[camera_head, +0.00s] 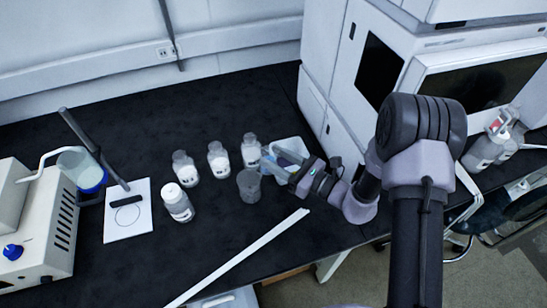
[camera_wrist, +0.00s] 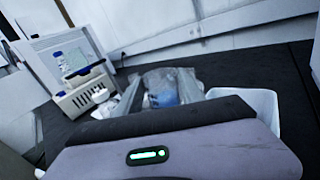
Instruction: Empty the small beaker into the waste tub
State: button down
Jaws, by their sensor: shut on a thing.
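The small beaker (camera_head: 249,187) is a greyish see-through cup, roughly upright in the head view. My gripper (camera_head: 268,170) reaches it from the right and is shut on it. In the wrist view the beaker (camera_wrist: 160,78) shows as a clear shape between the two fingers (camera_wrist: 160,92), with a blue patch in or behind it. Whether its base touches the bench is unclear. The waste tub (camera_head: 296,144) is a pale open box just behind and right of the beaker, partly hidden by my gripper. Its white wall (camera_wrist: 262,100) shows at the right in the wrist view.
Several white-capped or clear bottles (camera_head: 219,160) stand close left of and behind the beaker. A white plate with a circle (camera_head: 127,215) and a beige instrument (camera_head: 40,230) are farther left. A tall white cabinet (camera_head: 335,100) stands right of the tub. The front middle of the black bench is mostly clear.

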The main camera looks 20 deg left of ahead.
jog(key=shift+w+d+m+p, duration=0.25)
jog(key=shift+w+m, duration=0.35)
jog(key=shift+m, duration=0.2)
jog(key=shift+w+d+m+p, duration=0.2)
jog(key=shift+w+m, duration=0.35)
jog(key=shift+m, duration=0.25)
jog(key=shift+w+d+m+y, duration=0.2)
jog(key=shift+w+m+y, duration=0.1)
jog(key=shift+w+m, duration=0.25)
jog(key=shift+s, duration=0.1)
jog(key=shift+d+m, duration=0.1)
jog(key=shift+m, duration=0.55)
jog(key=shift+w+f+m+t+p, duration=0.1)
jog(key=shift+w+m+t+p, duration=0.15)
jog(key=shift+m, duration=0.35)
